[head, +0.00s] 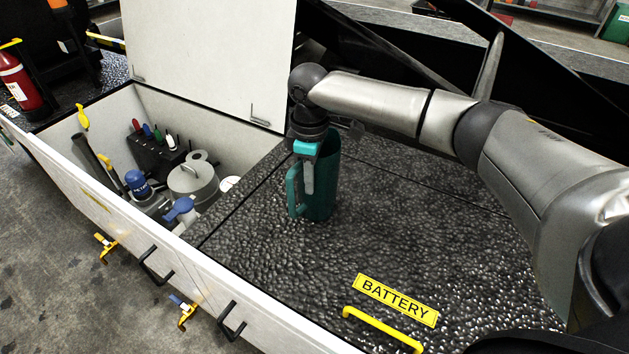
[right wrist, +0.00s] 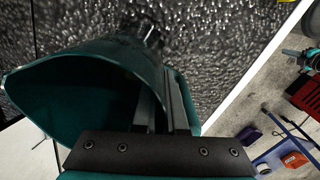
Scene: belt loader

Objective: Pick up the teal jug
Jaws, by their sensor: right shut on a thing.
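The teal jug (head: 322,185) stands upright on the black textured cover next to the open compartment in the head view, with its handle (head: 294,191) toward the left. My right gripper (head: 307,178) reaches down from above and is shut on the jug, at its handle side. In the right wrist view the jug's wide mouth (right wrist: 75,95) opens toward the left, and my right gripper's fingers (right wrist: 165,110) are close together beside its wall. I cannot tell whether the jug's base touches the cover. My left gripper is not in view.
An open white compartment (head: 245,135) at left holds a grey lidded pot (head: 193,182), a blue-capped item (head: 138,183) and other tools. Its white lid (head: 205,60) stands raised behind. A yellow handle (head: 382,329) and BATTERY label (head: 395,299) lie on the cover in front, which is otherwise clear.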

